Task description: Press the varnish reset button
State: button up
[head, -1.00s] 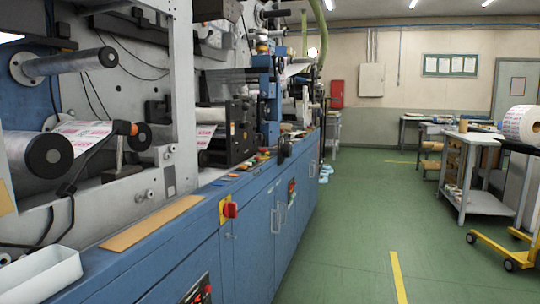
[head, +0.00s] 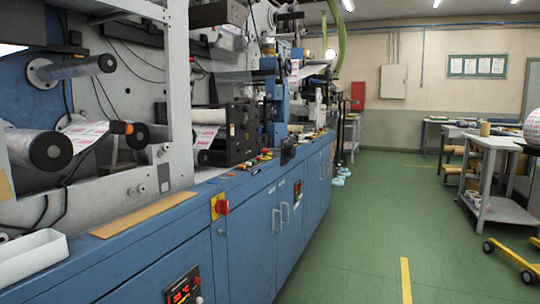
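The web rewinder machine (head: 245,240) with blue cabinets runs along the left side of the head view. Small coloured buttons (head: 255,163) sit on its ledge in front of the dark print unit (head: 233,133). They are too small for me to tell which is the varnish reset button. A red rotary switch on a yellow plate (head: 220,206) is on the front face. A panel with a red lit display (head: 183,290) is low on the front. My gripper is not in view.
Open green floor (head: 350,235) with a yellow line (head: 405,280) lies right of the machine. A grey table (head: 492,175) and a yellow wheeled stand (head: 510,262) are at the right. A white tray (head: 32,258) and a brown board (head: 147,215) lie on the machine's ledge.

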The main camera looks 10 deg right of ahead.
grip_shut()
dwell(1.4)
